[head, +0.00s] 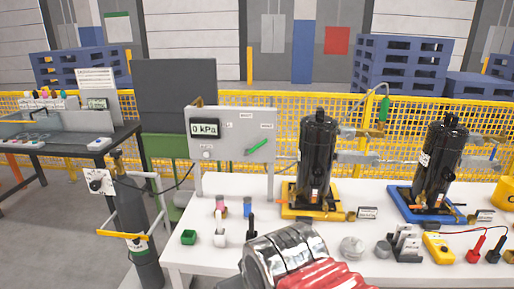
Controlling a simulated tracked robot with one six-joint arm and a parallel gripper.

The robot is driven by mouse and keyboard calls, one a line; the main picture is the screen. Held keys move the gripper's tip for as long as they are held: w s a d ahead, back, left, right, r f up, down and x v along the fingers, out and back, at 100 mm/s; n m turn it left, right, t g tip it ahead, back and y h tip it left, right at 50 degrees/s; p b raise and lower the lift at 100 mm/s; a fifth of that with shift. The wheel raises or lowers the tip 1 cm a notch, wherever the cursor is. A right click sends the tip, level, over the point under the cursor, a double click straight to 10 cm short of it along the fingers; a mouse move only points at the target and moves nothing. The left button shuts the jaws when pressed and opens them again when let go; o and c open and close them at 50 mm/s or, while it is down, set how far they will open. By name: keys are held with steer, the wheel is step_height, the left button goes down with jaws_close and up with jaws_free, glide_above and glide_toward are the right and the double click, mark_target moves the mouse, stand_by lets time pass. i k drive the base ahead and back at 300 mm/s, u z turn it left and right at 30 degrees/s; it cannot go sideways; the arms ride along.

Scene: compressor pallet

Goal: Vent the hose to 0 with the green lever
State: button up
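A grey upright panel (232,165) stands at the left end of the white table. Its display (205,128) reads 0 kPa. The green lever (256,146) is on the panel's right half, slanting up to the right. Small labels are around it, too small to read surely. A thin dark hose (178,184) runs from the panel's left side towards a dark gas cylinder (134,215). A silver and red part of my arm fills the bottom middle, in front of the table. I cannot make out my gripper's fingers, and nothing is seen touching the lever.
Two black compressors (318,160) (440,160) stand on a yellow tray (290,213) and a blue tray (400,208). A green-handled fitting (384,108) hangs between them. Small items and a yellow meter (438,248) line the table's front. A yellow fence (225,100) stands behind.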

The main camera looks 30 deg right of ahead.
mark_target(246, 152)
steer(key=i, duration=1)
